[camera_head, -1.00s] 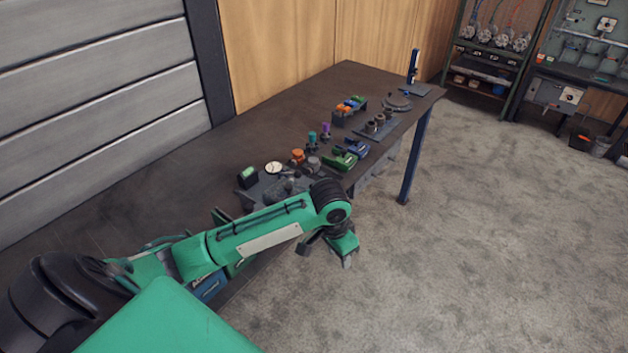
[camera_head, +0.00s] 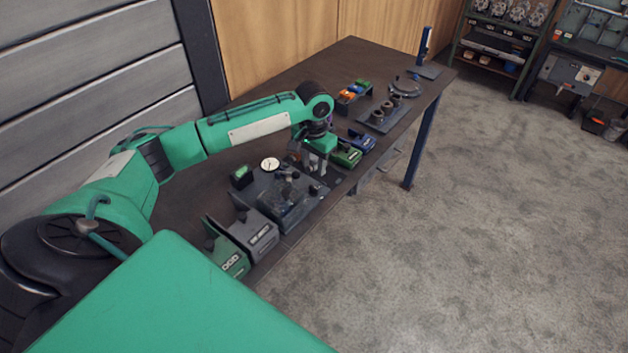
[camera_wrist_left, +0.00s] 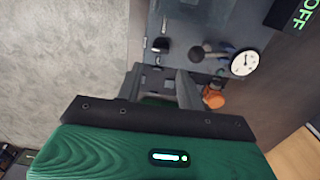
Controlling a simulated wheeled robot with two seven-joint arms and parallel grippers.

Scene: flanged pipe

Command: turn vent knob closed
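The dark pipe fixture (camera_head: 290,205) lies on the table, with a white round gauge (camera_head: 270,164) and a green-lit box (camera_head: 242,176) at its left. The wrist view shows the gauge (camera_wrist_left: 244,63), a black ball-shaped knob (camera_wrist_left: 197,53), an orange knob (camera_wrist_left: 213,96) and a display reading OFF (camera_wrist_left: 302,12). I cannot tell which knob is the vent knob. My left gripper (camera_head: 315,168) points down over the right end of the fixture. In the wrist view its fingers (camera_wrist_left: 160,85) are apart, with the orange knob just right of them. My right gripper is not in view.
A green bin (camera_head: 346,156) and a blue bin (camera_head: 362,142) stand right of the gripper. A grey box (camera_head: 254,235) and a green box (camera_head: 228,257) stand at the near table edge. Farther back are a rack of coloured items (camera_head: 354,91) and a post (camera_head: 424,46).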

